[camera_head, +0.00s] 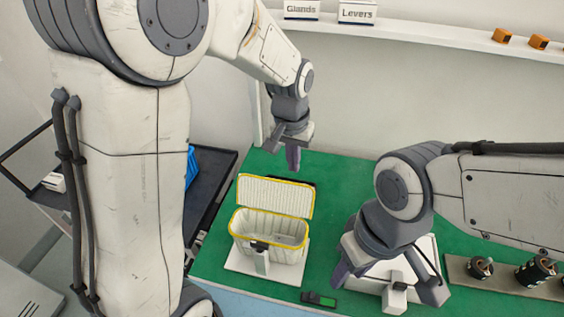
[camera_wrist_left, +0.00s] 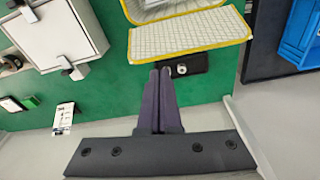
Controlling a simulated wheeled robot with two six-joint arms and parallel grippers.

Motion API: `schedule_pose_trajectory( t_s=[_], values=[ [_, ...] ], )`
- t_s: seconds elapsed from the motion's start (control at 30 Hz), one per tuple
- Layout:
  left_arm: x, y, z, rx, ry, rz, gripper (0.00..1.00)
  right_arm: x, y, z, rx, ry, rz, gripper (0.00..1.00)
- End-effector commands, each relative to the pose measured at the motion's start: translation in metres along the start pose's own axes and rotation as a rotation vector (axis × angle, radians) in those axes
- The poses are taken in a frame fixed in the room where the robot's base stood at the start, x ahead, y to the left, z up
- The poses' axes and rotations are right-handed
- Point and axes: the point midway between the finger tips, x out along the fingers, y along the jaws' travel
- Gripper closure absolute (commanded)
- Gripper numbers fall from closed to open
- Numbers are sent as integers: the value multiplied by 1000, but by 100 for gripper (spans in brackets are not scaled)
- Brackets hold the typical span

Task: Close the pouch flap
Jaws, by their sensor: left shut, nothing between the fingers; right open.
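The pouch (camera_head: 268,243) is a pale ribbed box with yellow trim on a white base plate, and its top is open. Its flap (camera_head: 275,196) stands up from the back edge, tilted backward. In the left wrist view the flap (camera_wrist_left: 190,32) is a pale grid panel with a yellow border. My left gripper (camera_head: 293,159) is shut and empty behind and above the flap; its fingers (camera_wrist_left: 160,74) point toward the flap's edge, and I cannot tell whether they touch. My right gripper (camera_head: 389,286) is open over a white box, right of the pouch.
The white box (camera_wrist_left: 55,36) with clamps sits beside the pouch. A dark flat object (camera_wrist_left: 188,66) lies behind the flap. Dark round parts (camera_head: 481,267) stand at right. A blue bin (camera_wrist_left: 300,35) is beyond the table.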

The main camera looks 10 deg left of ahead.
Motion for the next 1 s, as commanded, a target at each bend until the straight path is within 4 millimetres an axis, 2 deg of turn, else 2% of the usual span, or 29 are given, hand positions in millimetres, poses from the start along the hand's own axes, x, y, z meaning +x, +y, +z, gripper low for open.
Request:
schedule_pose_trajectory(
  t_s=[0.03,0.1,0.2,0.27,0.47,0.8,1.0],
  values=[
    [6,-20,-19,-51,2,-12,100,-5,0,0,0,0,0,58],
    [14,-40,-36,-98,12,-23,100,-7,0,0,0,0,0,58],
    [21,-58,-49,-136,20,-33,100,-8,-1,0,1,0,0,58],
    [26,-64,-52,-146,21,-35,100,-9,-1,0,1,0,0,58],
    [52,-67,-52,-149,17,-36,100,-18,-1,-1,1,0,0,58],
    [122,-70,-52,-149,17,-36,100,-40,-3,-2,-3,0,0,58],
    [111,-65,-28,-149,22,-36,100,-57,-4,-3,-6,0,0,58]
  ],
)
